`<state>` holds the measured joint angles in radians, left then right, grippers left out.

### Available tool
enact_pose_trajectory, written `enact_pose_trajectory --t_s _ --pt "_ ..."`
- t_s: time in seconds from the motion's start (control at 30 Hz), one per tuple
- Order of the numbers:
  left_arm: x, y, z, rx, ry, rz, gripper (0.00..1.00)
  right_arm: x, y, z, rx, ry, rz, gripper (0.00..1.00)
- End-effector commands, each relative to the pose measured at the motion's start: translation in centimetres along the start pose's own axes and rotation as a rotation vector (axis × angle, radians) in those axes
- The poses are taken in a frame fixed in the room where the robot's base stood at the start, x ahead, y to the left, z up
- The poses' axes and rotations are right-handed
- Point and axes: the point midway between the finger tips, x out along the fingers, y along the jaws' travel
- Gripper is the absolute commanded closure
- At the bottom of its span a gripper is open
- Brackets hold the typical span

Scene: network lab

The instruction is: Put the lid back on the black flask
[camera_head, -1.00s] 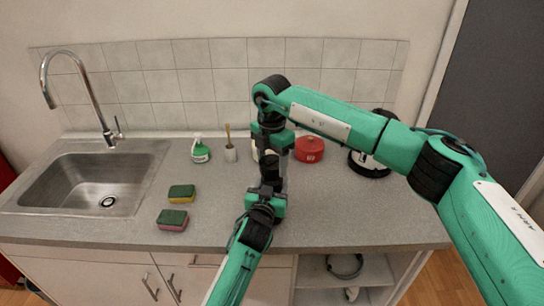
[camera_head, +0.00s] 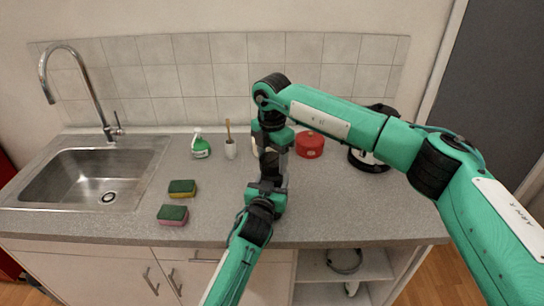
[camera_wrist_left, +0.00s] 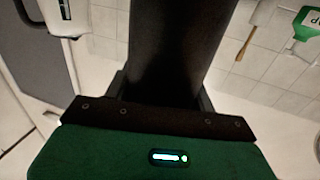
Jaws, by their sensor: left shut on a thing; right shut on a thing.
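The black flask (camera_head: 269,163) stands upright in my left gripper (camera_head: 268,183), above the counter's front half. In the left wrist view the flask (camera_wrist_left: 175,45) is a wide dark cylinder between the fingers. My right gripper (camera_head: 272,146) points down from above, directly over the flask, and is shut. The lid is in its jaws, largely hidden by the dark fingers. I cannot tell whether lid and flask touch.
Two sponges (camera_head: 182,188) lie left, beside the sink (camera_head: 88,183). The counter's front right (camera_head: 360,215) is clear.

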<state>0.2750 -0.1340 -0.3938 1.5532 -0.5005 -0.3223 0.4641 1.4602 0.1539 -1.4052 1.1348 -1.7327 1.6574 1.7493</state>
Motion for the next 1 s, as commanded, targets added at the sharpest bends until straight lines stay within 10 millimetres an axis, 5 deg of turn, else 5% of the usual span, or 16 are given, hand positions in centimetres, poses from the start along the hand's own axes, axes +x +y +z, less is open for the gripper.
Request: enact_pose_trajectory --t_s 0.13,0.17,0.37,1.0 --pt "-0.01 0.00 0.06 0.000 -0.001 0.000 0.85 0.32 -0.01 0.02 0.000 0.000 0.000 0.60" --pt "-0.01 0.00 0.06 0.000 -0.001 0.000 1.00 0.31 -0.01 0.02 0.000 0.000 0.000 0.60" --pt "-0.01 0.00 0.06 0.000 -0.001 0.000 1.00 0.29 0.00 0.02 0.104 0.000 0.000 0.60" --pt "-0.01 0.01 0.07 0.000 -0.001 0.000 1.00 0.27 0.09 0.01 1.046 0.000 0.002 0.60"
